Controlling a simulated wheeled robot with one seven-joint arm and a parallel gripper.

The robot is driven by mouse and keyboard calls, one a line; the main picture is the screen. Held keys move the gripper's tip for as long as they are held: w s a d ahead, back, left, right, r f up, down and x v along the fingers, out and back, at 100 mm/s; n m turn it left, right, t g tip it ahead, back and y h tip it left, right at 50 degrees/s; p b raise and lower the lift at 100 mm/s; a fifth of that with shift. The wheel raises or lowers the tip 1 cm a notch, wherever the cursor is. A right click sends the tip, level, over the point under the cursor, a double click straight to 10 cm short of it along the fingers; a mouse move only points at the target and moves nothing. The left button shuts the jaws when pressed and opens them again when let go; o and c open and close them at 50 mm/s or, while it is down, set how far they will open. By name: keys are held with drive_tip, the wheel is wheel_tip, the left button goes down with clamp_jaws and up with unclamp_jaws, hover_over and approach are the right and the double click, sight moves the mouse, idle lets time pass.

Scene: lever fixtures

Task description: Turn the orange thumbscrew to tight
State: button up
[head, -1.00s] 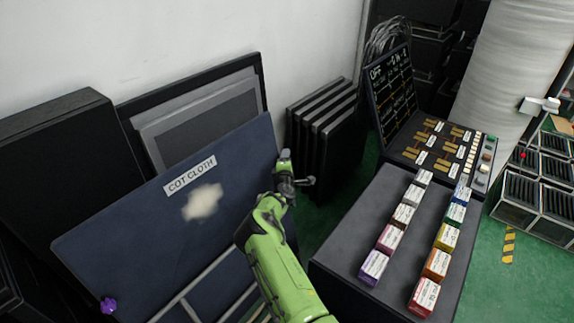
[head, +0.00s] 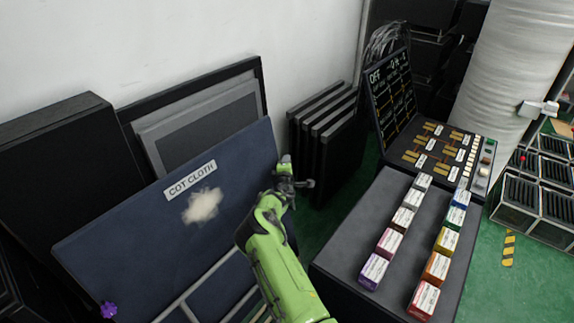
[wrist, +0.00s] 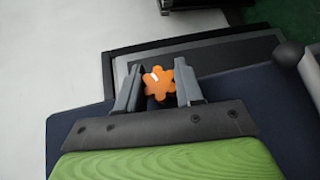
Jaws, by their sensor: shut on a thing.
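In the wrist view the orange thumbscrew (wrist: 159,84) shows as a lobed knob with a small white mark near its upper left. My gripper (wrist: 158,80) is shut on it, one grey finger on each side. In the head view my green arm reaches up to the right edge of the dark blue panel, and my gripper (head: 284,165) is at that edge. The thumbscrew is hidden there behind my gripper.
A console (head: 435,150) and a dark table (head: 345,240) with several coloured boxes stand right. Black panels (head: 325,140) lean behind.

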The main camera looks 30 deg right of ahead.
drive_tip(key=m+g+y, duration=0.2)
drive_tip(key=shift+g, duration=0.4)
drive_tip(key=shift+f+m+g+y+b, duration=0.1)
drive_tip(key=shift+m+g+y+b, duration=0.8)
drive_tip(key=shift+m+y, duration=0.15)
drive_tip(key=shift+m+g+y, duration=0.25)
drive_tip(key=shift+g+y, duration=0.05)
drive_tip(key=shift+y, duration=0.05)
drive_tip(key=o, duration=1)
drive_tip(key=shift+c, duration=0.2)
drive_tip(key=shift+a, duration=0.1)
drive_tip(key=shift+s+a+r, duration=0.1)
drive_tip(key=shift+a+r, duration=0.15)
drive_tip(key=shift+a, duration=0.15)
drive_tip(key=p+v, duration=0.4)
drive_tip(key=v, duration=1.1)
drive_tip(key=shift+s+d, duration=0.15)
drive_tip(key=shift+d, duration=0.25)
